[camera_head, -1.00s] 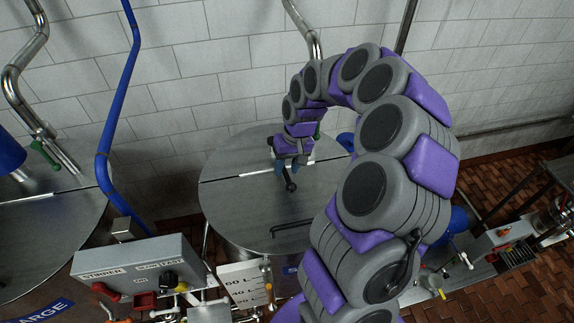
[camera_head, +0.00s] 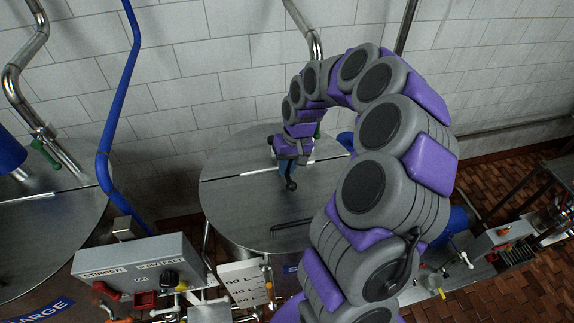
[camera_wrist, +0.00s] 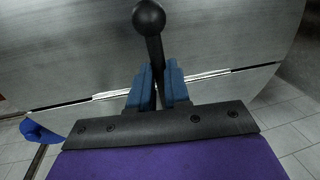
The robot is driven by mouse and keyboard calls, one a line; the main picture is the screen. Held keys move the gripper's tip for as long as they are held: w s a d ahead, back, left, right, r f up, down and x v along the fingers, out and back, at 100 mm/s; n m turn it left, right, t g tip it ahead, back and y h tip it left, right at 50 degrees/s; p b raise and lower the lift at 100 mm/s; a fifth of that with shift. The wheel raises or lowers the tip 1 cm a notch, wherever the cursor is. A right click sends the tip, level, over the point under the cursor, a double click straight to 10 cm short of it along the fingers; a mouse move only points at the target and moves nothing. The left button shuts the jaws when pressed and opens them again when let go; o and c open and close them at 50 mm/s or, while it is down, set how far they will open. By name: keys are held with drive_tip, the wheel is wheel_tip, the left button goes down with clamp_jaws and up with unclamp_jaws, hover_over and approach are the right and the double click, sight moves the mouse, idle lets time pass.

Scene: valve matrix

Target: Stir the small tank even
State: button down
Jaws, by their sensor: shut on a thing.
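The small tank (camera_head: 235,215) stands in the middle of the head view, with a round grey metal lid split by a pale seam. A dark crank handle with a ball knob (camera_head: 291,185) is over the lid. It also shows in the wrist view as a black ball on a short rod (camera_wrist: 149,18). My gripper (camera_head: 287,165) is above the lid. In the wrist view its blue fingers (camera_wrist: 158,88) are shut on the rod below the ball. The tank's inside is hidden by the lid.
A control box labelled STIRRER (camera_head: 135,268) with knobs stands at the front left. The large tank (camera_head: 45,240) is at the left. A blue pipe (camera_head: 115,120) rises between the tanks. A dark bar handle (camera_head: 292,228) lies on the lid. A tiled wall is behind.

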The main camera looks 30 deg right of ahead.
drive_tip(key=shift+a, duration=0.15)
drive_tip(key=shift+w+a+m+b, duration=0.15)
drive_tip(key=shift+a+m+b, duration=0.2)
drive_tip(key=shift+a+m, duration=0.4)
drive_tip(key=w+a+m, duration=0.1)
drive_tip(key=a+m, duration=0.1)
drive_tip(key=w+a+m+t, duration=0.1)
drive_tip(key=w+a+m, duration=0.1)
drive_tip(key=w+a+m+h, duration=0.1)
drive_tip(key=a+m, duration=0.1)
drive_tip(key=m, duration=0.1)
drive_tip(key=shift+w+a, duration=0.35)
drive_tip(key=shift+a, duration=0.05)
drive_tip(key=w+a+m+p, duration=0.1)
drive_tip(key=w+m, duration=0.1)
drive_tip(key=w, duration=0.1)
drive_tip(key=w+a+m+h+p, duration=0.1)
drive_tip(key=w+m, duration=0.2)
drive_tip(key=w+a+m+p, duration=0.1)
drive_tip(key=w+m+p, duration=0.1)
drive_tip(key=m, duration=0.1)
drive_tip(key=shift+w+t, duration=0.4)
drive_tip(key=shift+w+d+m+h+p, duration=0.2)
drive_tip(key=shift+w+m+h+p, duration=0.35)
drive_tip(key=shift+w+m, duration=0.9)
drive_tip(key=shift+w, duration=0.1)
